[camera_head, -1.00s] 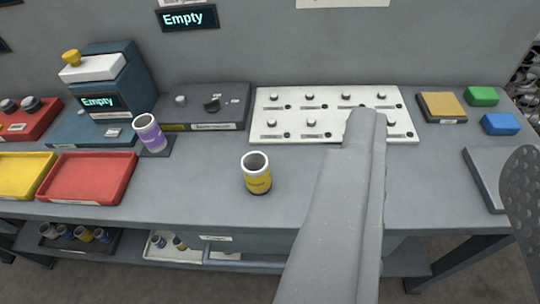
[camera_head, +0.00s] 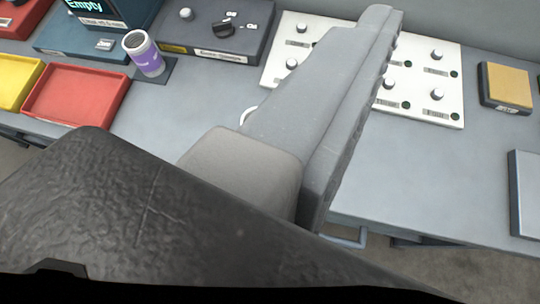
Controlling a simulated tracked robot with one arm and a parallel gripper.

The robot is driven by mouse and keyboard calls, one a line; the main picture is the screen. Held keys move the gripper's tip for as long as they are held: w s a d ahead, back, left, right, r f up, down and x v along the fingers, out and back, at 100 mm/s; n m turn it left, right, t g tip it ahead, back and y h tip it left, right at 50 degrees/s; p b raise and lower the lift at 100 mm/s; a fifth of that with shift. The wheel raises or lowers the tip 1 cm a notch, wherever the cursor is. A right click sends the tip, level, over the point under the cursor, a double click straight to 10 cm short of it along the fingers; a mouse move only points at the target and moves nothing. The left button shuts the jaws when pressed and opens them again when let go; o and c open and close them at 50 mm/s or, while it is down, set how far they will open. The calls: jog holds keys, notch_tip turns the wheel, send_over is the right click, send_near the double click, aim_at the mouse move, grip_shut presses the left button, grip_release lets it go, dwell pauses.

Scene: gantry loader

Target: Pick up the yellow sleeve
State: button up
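The yellow sleeve is almost wholly hidden behind my gripper. Only a small arc of a white rim (camera_head: 248,115), which fits its top edge, shows at the left side of the grey finger. My gripper (camera_head: 335,90) fills the middle of the view as a long grey finger pointing up and right, with a dark body in front. A second finger cannot be made out, so I cannot tell whether it is open or shut, or whether it touches the sleeve.
A purple-banded white sleeve (camera_head: 145,55) stands on a dark pad at the left, near a red tray (camera_head: 75,95) and a yellow tray (camera_head: 15,82). A dark control box (camera_head: 215,35) and a white knob panel (camera_head: 425,75) stand behind.

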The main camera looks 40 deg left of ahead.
jog(key=w+a+f+n+g+p, duration=1.05)
jog(key=f+n+p, duration=0.25)
jog(key=p, duration=0.2)
jog(key=a+f+n+g+p, duration=0.1)
jog(key=f, duration=0.4)
jog(key=s+a+f+n+g+p, duration=0.1)
jog(key=a+f+n+p, duration=0.1)
jog(key=f, duration=0.3)
jog(key=s+a+f+n+g+p, duration=0.1)
jog(key=a+f+n, duration=0.1)
jog(key=f, duration=0.3)
jog(key=shift+s+a+f+p, duration=0.15)
jog(key=shift+a+p, duration=0.1)
jog(key=shift+p, duration=0.15)
jog(key=shift+s+d+f, duration=0.1)
jog(key=shift+d+f, duration=0.05)
jog(key=shift+f, duration=1.15)
jog(key=shift+d+f, duration=0.15)
jog(key=shift+f, duration=1.15)
jog(key=c, duration=1.3)
jog(key=shift+r, duration=0.2)
